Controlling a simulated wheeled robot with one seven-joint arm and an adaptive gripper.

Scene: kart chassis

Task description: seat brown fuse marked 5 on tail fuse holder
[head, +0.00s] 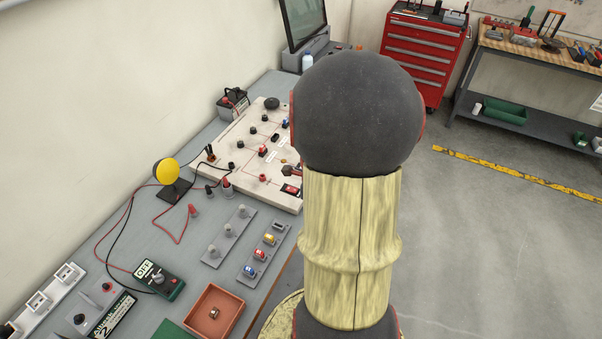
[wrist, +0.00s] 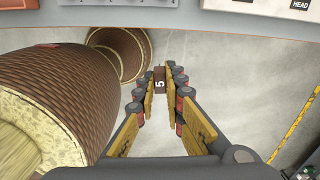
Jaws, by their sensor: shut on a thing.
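The brown fuse marked 5 (wrist: 159,80) shows in the wrist view, between the fingertips of my gripper (wrist: 160,83). My gripper is shut on it, and the number faces the wrist camera. The fuse is held over open floor in that view, touching nothing but the fingers. In the head view my own arm covers the gripper and the fuse. The pale circuit board (head: 245,172) lies on the bench, partly hidden behind my arm. A label reading HEAD (wrist: 300,5) shows at the top of the wrist view. I cannot make out the tail fuse holder in either view.
A grey strip (head: 248,272) with blue, red and yellow fuses lies nearer me on the bench. Close by are an orange tray (head: 228,310), a green multimeter (head: 160,280) with loose leads and a yellow disc (head: 166,171). The floor right of the bench is clear.

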